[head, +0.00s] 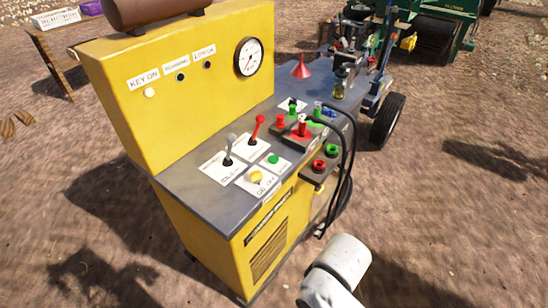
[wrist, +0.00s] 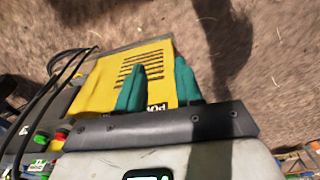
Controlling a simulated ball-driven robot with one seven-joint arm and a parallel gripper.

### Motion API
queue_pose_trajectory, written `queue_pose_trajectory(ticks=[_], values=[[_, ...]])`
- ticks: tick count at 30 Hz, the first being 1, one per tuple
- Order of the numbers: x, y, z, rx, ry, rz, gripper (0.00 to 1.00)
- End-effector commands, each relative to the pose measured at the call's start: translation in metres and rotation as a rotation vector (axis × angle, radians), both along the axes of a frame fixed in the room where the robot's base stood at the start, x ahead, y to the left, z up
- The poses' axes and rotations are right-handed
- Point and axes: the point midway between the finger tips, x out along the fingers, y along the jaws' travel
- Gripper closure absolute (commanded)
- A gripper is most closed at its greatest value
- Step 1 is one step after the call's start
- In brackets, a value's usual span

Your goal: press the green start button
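A round green button (head: 272,159) sits on a white label plate on the grey control top of the yellow machine, beside a yellow knob (head: 256,176). Other green parts are a round one (head: 332,150) on the side bracket and one (head: 292,110) farther back; I cannot read which is marked start. In the wrist view, a green button (wrist: 41,138) shows at the left edge. My gripper (wrist: 160,68) has two green fingers, apart with nothing between them. Behind them is the machine's vented yellow side (wrist: 150,75). The gripper is out of the head view.
A grey lever (head: 228,150) and a red lever (head: 256,129) stand up from the control top (head: 200,178). Black cables (head: 348,160) hang over its right edge. A red funnel (head: 301,68) is farther back. Bare ground lies right of the machine.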

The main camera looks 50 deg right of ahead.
Motion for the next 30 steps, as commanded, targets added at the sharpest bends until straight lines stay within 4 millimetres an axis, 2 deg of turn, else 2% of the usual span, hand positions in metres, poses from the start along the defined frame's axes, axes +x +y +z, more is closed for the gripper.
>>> queue_pose_trajectory(ticks=[1, 11, 30], values=[[0.0, 0.0, 0.0, 0.0, 0.0, 0.0, 0.7], [0.0, 0.0, 0.0, 0.0, 0.0, 0.0, 1.0], [-0.0001, 0.0, 0.0, 0.0, 0.0, 0.0, 1.0]])
